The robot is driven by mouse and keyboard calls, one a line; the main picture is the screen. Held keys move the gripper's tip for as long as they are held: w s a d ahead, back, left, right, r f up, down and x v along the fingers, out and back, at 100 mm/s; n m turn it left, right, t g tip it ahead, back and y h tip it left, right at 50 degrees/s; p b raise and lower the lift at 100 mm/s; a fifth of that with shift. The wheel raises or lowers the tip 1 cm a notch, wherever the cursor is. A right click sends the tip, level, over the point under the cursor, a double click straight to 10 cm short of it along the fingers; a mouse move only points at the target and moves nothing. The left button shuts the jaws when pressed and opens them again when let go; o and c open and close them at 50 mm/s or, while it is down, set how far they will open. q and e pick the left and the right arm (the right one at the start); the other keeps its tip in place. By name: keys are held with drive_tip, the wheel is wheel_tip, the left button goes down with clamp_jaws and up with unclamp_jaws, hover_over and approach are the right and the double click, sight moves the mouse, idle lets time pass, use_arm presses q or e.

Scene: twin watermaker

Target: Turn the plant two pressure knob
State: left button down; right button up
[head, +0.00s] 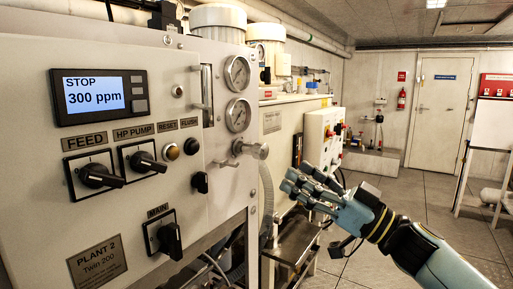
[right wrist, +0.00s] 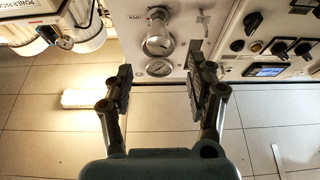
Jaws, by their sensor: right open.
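The plant two panel (head: 140,215) fills the left of the head view, with a "PLANT 2 Twin 200" plate (head: 97,262) at its bottom. The pressure knob, a silvery round knob (head: 257,150), sticks out at the panel's right edge below two gauges. In the right wrist view the knob (right wrist: 158,43) shows beyond the fingertips, roughly centred between them. My right gripper (head: 303,188) is open and empty, to the right of and below the knob in the head view, apart from it. It also shows in the right wrist view (right wrist: 161,75). My left gripper is not in view.
Two round gauges (head: 237,74) sit above the knob. A small lever valve (head: 227,163) is just left of it. Black switches (head: 100,176) and a display (head: 96,94) reading "STOP 300 ppm" are further left. Another cream unit (head: 322,130) stands behind.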

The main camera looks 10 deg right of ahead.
sight(265, 153)
drive_tip(key=p+x, duration=0.2)
drive_tip(key=x, duration=0.8)
drive_tip(key=shift+w+f, duration=0.15)
drive_tip(key=shift+w, duration=0.05)
drive_tip(key=shift+d, duration=0.1)
clamp_jaws()
